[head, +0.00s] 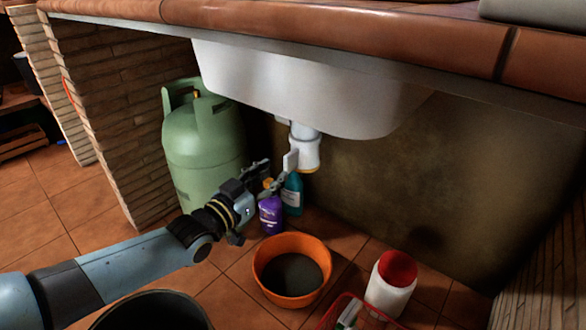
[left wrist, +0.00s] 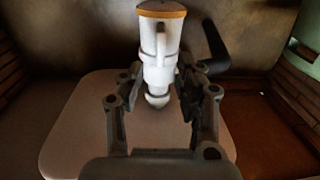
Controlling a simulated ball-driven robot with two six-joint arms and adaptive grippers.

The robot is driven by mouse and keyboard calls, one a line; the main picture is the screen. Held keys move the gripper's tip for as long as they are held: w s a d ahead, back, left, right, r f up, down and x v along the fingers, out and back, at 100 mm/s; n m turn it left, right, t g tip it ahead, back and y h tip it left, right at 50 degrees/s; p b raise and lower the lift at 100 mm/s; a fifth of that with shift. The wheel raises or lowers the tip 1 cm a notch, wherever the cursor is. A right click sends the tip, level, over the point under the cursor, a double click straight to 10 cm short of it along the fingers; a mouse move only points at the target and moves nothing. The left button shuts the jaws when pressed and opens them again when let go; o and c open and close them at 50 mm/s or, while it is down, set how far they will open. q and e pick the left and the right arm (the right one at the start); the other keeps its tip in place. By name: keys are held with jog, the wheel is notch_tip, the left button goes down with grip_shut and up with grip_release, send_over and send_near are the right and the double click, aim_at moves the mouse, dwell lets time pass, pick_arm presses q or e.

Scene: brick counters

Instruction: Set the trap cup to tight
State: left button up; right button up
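The white trap cup (head: 305,154) hangs on the drain pipe under the sink basin (head: 300,85), with an orange band at its lower edge and a flat white tab on its side. In the left wrist view the trap cup (left wrist: 160,38) appears upside down, its tab facing the camera. My left gripper (head: 279,172) is just left of the cup and slightly below its middle. Its fingers are open, spread to either side of the cup's line in the left wrist view (left wrist: 163,88); I cannot tell whether they touch it. My right gripper is not in view.
An orange bowl (head: 262,268) with dark contents stands on the tiles below. Purple (head: 271,214) and teal (head: 293,196) bottles stand behind my gripper. A green gas cylinder (head: 200,140) is at left; a red-lidded white jar (head: 388,292) is at right. The sink basin limits room above.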

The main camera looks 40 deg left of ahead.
aim_at(285, 167)
pick_arm(q)
jog(key=w, duration=0.2)
jog(key=w+b, duration=0.1)
jog(key=w, duration=0.1)
jog(key=w+b, duration=0.1)
jog(key=w, duration=0.1)
jog(key=shift+f, duration=0.35)
jog(key=shift+w+r, duration=0.2)
jog(key=shift+w, duration=0.35)
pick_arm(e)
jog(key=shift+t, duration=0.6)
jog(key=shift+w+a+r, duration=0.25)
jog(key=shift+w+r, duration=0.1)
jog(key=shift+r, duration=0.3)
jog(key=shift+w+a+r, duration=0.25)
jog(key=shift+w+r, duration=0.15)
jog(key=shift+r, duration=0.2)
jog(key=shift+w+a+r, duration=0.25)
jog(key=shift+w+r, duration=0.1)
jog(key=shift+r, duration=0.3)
pick_arm(q)
grip_shut()
